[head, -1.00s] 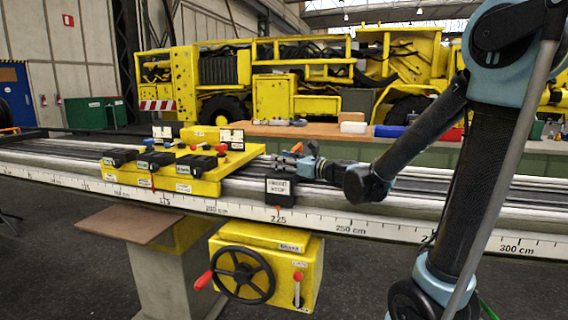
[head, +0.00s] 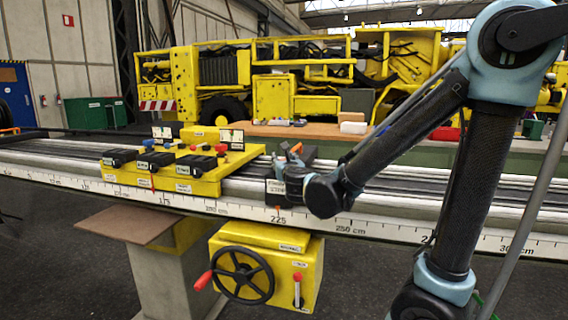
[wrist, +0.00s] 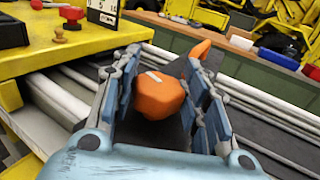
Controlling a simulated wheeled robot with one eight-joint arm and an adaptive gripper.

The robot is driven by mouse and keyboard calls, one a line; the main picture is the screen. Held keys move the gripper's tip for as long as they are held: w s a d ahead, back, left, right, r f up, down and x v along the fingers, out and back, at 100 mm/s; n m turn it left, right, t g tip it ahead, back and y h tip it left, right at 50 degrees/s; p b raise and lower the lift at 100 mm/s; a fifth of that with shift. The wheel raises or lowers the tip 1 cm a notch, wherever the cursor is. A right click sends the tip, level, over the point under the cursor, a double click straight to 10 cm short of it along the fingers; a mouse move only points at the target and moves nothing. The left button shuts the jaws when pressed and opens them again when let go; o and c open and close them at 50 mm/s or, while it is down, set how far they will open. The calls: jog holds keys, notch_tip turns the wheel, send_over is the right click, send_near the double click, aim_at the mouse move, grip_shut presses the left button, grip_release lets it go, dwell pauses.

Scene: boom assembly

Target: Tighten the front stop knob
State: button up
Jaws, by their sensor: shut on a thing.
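The front stop (head: 276,188) is a dark block with a white label on the rail, near the 225 mark and right of the yellow carriage. My gripper (head: 292,160) is at the top of the stop, partly covering it in the head view. In the wrist view an orange faceted knob (wrist: 158,96) with a pale mark on top sits between the blue-padded fingers of my gripper (wrist: 172,88), which are shut on it. A second orange piece (wrist: 201,49) shows just beyond the fingers. The knob's underside is hidden.
The yellow carriage (head: 205,185) with black clamps and red knobs stands close left of my gripper. The long rail (head: 400,205) runs on to the right. A yellow handwheel box (head: 285,275) is below. A bench with small items (head: 352,127) stands behind.

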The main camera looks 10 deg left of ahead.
jog(key=m+h, duration=0.3)
jog(key=h, duration=0.2)
jog(key=m+t+h, duration=0.1)
jog(key=m+h, duration=0.2)
jog(key=h, duration=0.1)
jog(key=shift+a+h, duration=0.1)
jog(key=shift+h, duration=0.3)
jog(key=m+g+h, duration=0.2)
jog(key=m+h, duration=0.1)
jog(key=h, duration=0.1)
jog(key=m+g+h, duration=0.2)
jog(key=m+h, duration=0.1)
jog(key=h, duration=0.2)
jog(key=shift+m, duration=0.4)
jog(key=o, duration=1)
jog(key=shift+o, duration=0.2)
notch_tip(320, 180, up, 10)
jog(key=shift+f, duration=0.1)
jog(key=shift+o, duration=0.2)
